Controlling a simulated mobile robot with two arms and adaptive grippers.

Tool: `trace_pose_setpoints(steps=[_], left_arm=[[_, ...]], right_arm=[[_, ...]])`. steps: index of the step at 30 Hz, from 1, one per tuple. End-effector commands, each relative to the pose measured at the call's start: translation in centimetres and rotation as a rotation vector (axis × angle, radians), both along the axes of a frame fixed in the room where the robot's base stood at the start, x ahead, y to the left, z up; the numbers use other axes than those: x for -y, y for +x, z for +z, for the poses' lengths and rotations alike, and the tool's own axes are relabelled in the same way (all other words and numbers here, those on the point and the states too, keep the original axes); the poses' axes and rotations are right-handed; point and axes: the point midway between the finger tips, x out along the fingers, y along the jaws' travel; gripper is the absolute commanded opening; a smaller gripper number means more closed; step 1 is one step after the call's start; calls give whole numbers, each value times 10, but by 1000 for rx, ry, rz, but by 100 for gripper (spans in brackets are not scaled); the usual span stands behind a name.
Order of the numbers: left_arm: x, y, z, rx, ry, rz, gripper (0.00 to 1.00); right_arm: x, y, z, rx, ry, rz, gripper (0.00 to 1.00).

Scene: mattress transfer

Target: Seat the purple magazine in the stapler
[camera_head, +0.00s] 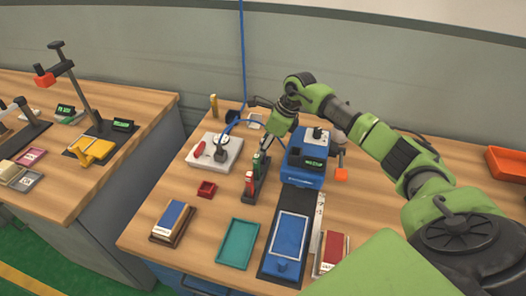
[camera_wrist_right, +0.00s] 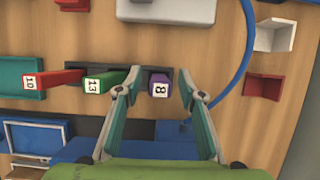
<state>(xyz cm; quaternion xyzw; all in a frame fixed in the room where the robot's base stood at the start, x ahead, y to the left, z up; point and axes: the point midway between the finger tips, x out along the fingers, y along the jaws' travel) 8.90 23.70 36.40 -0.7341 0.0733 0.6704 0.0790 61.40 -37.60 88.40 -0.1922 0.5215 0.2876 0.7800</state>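The purple magazine (camera_wrist_right: 159,85), marked 8, stands in a dark rack (camera_wrist_right: 76,74) in the right wrist view. A green magazine (camera_wrist_right: 103,82) marked 13 and a red magazine (camera_wrist_right: 52,79) marked 10 stand in the same rack. My right gripper (camera_wrist_right: 158,80) is open, with one finger on each side of the purple magazine and gaps showing. In the head view my right gripper (camera_head: 266,143) is over the far end of the rack and hides the purple magazine. I cannot tell for sure which device is the stapler. My left gripper is out of view.
A blue machine (camera_head: 303,178) stands right of the rack. A pale stand (camera_head: 213,153) is left of it, with a blue hose (camera_head: 242,60) hanging nearby. A red bin (camera_head: 206,189), teal tray (camera_head: 238,244) and blue tray (camera_head: 289,238) lie nearer.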

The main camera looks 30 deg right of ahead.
Motion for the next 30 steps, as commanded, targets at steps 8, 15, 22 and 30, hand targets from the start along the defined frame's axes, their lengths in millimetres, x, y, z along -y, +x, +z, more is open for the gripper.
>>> trace_pose_setpoints(steps=[8,15,22,30], left_arm=[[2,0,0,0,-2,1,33],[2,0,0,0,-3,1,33],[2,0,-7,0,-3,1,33],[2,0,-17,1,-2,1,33]], right_arm=[[0,0,0,0,0,0,0],[0,0,1,1,1,0,0],[0,1,23,6,-1,0,0],[0,1,77,5,0,1,0]])
